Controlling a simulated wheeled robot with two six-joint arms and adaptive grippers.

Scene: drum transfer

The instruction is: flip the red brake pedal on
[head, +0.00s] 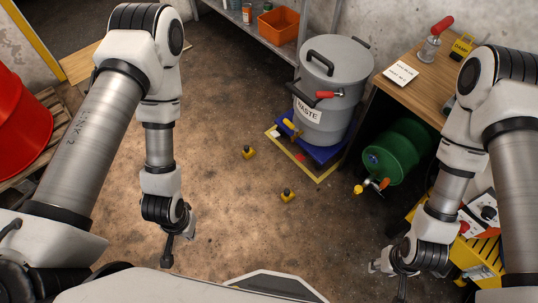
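A small red piece (300,157), which looks like the brake pedal, is low at the front of the blue dolly (327,154), by its yellow-edged frame. The grey waste drum (331,85) stands upright on this dolly. My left gripper (168,258) hangs above the floor at left centre, pointing down, well away from the pedal. It is seen edge-on, so its opening is unclear. My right gripper (388,278) is low at the right, near the yellow cart, also apart from the pedal. Its fingers look spread and nothing shows between them.
A green drum (398,150) lies under the wooden bench (420,72). A yellow cart (481,262) is at right. A red drum (22,122) stands at left.

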